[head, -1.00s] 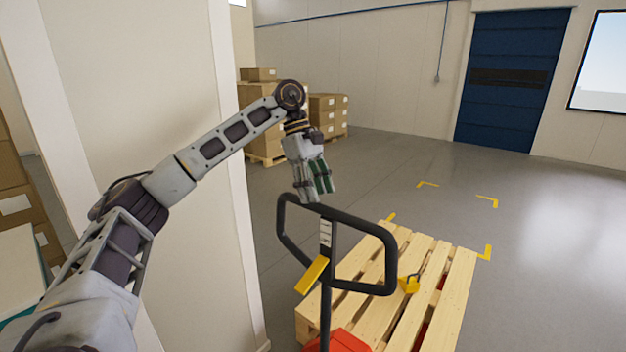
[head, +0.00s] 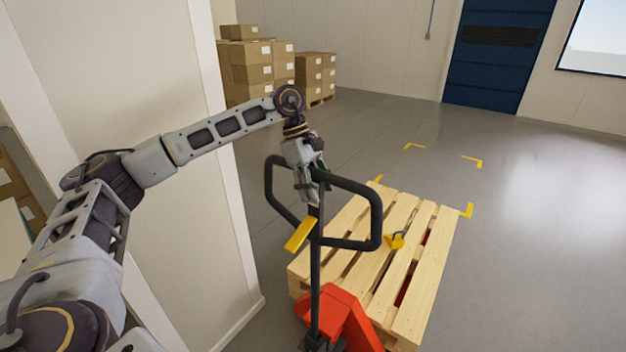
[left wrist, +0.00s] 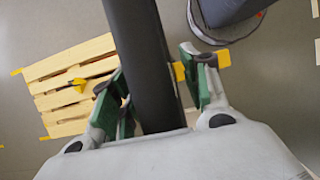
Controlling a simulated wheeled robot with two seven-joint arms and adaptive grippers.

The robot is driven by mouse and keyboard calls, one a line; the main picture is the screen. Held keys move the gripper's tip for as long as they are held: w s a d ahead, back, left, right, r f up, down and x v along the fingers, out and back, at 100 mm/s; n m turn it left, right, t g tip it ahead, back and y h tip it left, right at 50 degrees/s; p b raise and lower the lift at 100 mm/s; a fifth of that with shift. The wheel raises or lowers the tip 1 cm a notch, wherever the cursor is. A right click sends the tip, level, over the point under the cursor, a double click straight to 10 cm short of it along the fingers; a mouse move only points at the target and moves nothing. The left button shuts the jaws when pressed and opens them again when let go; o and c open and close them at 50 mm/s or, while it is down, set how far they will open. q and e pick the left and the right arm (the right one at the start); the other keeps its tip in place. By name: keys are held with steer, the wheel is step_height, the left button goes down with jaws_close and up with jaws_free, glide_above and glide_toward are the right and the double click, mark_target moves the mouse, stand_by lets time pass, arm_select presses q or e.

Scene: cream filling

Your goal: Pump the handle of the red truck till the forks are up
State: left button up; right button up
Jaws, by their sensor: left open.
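The red pallet truck (head: 340,318) stands at the lower middle of the head view, with its black loop handle (head: 378,215) upright on a dark shaft (head: 315,280). A yellow lever (head: 299,235) sits below the loop. My left gripper (head: 309,196) is at the top of the handle, pointing down. In the left wrist view the open fingers (left wrist: 155,90) stand on either side of a thick black bar of the handle (left wrist: 140,55). I cannot tell whether they touch it. My right gripper is not in view.
A white wall (head: 150,75) is close on the left. Stacked boxes (head: 250,72) stand at the back. Open grey floor (head: 520,240) lies to the right.

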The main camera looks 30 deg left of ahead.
arm_select(q)
steer(key=shift+f, duration=0.1)
jaws_close()
stand_by(0.3)
stand_by(0.6)
